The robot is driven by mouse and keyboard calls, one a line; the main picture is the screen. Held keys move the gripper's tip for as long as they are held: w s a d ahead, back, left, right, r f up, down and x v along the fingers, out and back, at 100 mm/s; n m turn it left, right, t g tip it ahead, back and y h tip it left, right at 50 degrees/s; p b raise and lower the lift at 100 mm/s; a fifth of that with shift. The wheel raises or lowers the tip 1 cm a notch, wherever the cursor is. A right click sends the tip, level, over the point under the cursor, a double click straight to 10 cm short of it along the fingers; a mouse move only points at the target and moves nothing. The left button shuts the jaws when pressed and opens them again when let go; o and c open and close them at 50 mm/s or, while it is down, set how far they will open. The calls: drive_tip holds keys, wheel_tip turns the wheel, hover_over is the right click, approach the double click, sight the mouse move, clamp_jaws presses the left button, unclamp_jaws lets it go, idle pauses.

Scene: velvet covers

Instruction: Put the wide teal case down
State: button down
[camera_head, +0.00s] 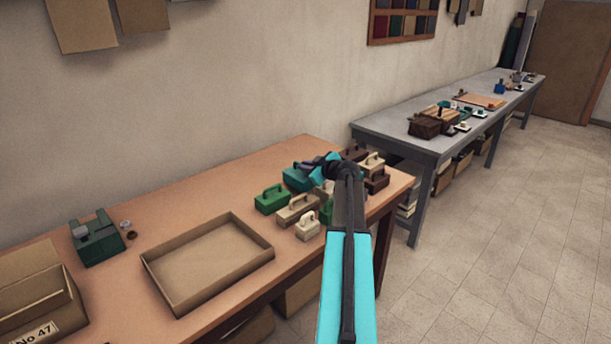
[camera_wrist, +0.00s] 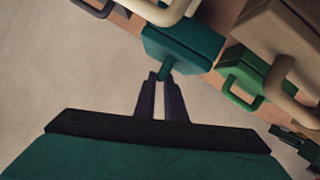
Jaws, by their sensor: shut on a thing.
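The wide teal case (camera_wrist: 185,45) is at the top middle of the wrist view, with its handle (camera_wrist: 165,69) towards me. My gripper (camera_wrist: 165,80) is shut on that handle. In the head view, a teal case (camera_head: 297,180) shows at the back of the wooden table, just left of my gripper (camera_head: 312,164). My arm hides part of the group of cases there. I cannot tell whether the held case touches the table or hangs just above it.
Close around are a green case (camera_head: 271,200), a cream case (camera_head: 297,209), a small white case (camera_head: 307,227) and several brown ones. An open tray (camera_head: 150,266) lies left on the wooden table (camera_head: 190,204), with bare tabletop behind it. A grey table (camera_head: 385,125) stands beyond.

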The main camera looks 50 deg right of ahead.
sight(303, 174)
drive_tip(key=shift+f+p, duration=0.3)
drive_tip(key=shift+f, duration=1.55)
drive_tip(key=c, duration=1.8)
unclamp_jaws()
drive_tip(key=shift+f, duration=0.1)
drive_tip(key=shift+s, duration=0.15)
drive_tip(key=shift+b+v, duration=1.1)
drive_tip(key=shift+v, duration=4.8)
